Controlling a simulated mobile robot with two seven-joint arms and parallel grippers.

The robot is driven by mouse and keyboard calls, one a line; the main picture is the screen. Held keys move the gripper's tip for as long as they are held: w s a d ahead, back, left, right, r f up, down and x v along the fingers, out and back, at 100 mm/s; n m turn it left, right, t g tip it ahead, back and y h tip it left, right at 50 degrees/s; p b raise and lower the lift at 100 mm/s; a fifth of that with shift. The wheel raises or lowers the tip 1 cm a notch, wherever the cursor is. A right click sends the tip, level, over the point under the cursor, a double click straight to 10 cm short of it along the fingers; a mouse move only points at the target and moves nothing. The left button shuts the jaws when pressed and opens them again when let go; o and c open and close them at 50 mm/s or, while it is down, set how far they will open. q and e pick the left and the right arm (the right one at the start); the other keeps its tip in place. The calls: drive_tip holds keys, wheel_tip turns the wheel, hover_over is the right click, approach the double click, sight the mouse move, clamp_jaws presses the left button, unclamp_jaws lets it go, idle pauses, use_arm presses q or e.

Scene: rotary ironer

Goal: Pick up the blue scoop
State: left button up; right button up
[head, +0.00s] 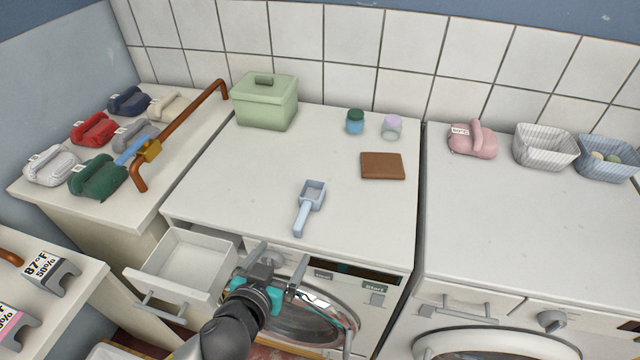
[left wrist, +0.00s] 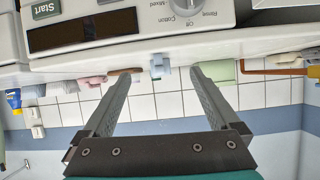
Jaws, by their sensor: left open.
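The light blue scoop (head: 302,219) lies on the white top of the middle washer, near its front half. Its square bowl points to the back and its handle to the front edge. My left gripper (head: 283,262) is open and empty, in front of the washer's control panel, short of the scoop's handle and apart from it. In the left wrist view, which is upside down, the scoop (left wrist: 160,66) shows small beyond the washer's edge, between the two open fingers (left wrist: 160,76). My right gripper is in neither view.
An open drawer (head: 190,262) juts out left of my gripper. A brown block (head: 382,166), two small jars (head: 355,122) and a green lidded box (head: 265,101) stand farther back. The top around the scoop is clear.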

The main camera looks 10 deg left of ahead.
sight(304, 210)
use_arm(q)
drive_tip(key=shift+t, duration=0.4)
drive_tip(key=w, duration=0.3)
drive_tip(key=w+d, duration=0.1)
drive_tip(key=w, duration=0.5)
drive_tip(key=shift+d+r, duration=0.2)
drive_tip(key=shift+r, duration=0.15)
drive_tip(key=shift+x, duration=0.85)
drive_tip(key=shift+a+x, duration=0.15)
drive_tip(key=shift+x, duration=1.05)
drive_tip(key=shift+a+x, duration=0.15)
drive_tip(key=shift+x, duration=1.05)
drive_tip(key=shift+f, duration=0.1)
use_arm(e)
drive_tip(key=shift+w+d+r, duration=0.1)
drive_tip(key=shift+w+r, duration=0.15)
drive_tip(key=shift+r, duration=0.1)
use_arm(q)
drive_tip(key=c, duration=1.4)
drive_tip(key=shift+c, duration=0.2)
